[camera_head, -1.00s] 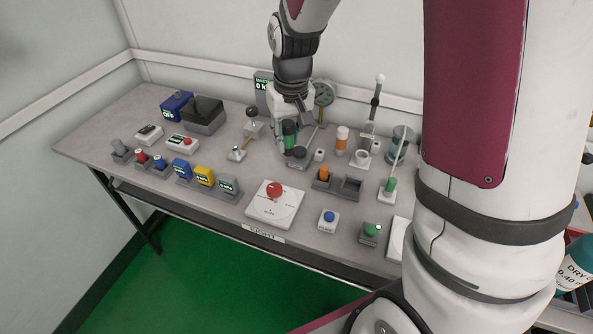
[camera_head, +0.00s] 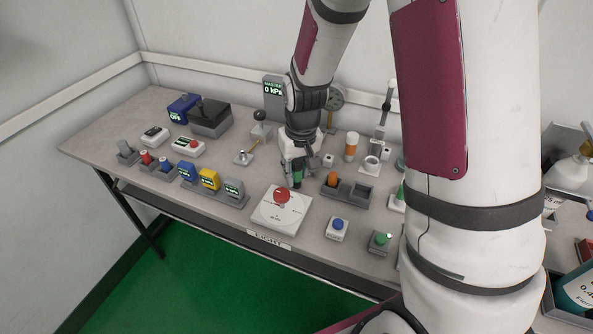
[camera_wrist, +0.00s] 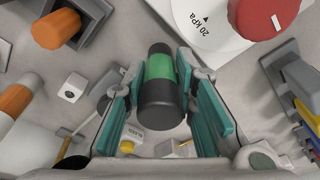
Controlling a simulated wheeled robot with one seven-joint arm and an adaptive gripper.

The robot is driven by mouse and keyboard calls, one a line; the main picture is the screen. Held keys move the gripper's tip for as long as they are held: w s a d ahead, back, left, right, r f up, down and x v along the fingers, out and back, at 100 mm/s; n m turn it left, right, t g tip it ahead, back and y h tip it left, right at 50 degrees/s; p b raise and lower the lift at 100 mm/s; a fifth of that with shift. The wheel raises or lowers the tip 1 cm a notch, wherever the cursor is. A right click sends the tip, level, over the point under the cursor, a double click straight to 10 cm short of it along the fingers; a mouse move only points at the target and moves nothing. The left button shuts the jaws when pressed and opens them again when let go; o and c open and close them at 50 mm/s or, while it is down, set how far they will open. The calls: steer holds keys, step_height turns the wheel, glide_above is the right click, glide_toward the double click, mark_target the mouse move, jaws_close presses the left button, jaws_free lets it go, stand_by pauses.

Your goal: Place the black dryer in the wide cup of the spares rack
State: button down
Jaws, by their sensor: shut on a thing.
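My gripper (camera_head: 298,168) is shut on a black cylinder with a green band, which I take to be the black dryer (camera_head: 297,181). In the wrist view the dryer (camera_wrist: 160,98) sits between the teal finger pads, tilted in that picture, with bare table behind it. The grey two-bay rack (camera_head: 346,196), which looks like the spares rack, stands to the right of my gripper. Its left bay holds an orange cylinder (camera_head: 332,179) and its right bay looks empty. The wrist view shows only part of the rack (camera_wrist: 100,18), at top left.
A white unit with a red knob (camera_head: 281,195) is close in front of the gripper. An orange-and-white cylinder (camera_head: 351,146) and a white ring stand (camera_head: 371,165) stand behind the rack.

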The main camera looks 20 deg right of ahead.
steer(key=shift+f, duration=0.2)
steer(key=c, duration=1.3)
jaws_free()
steer(key=shift+r, duration=0.1)
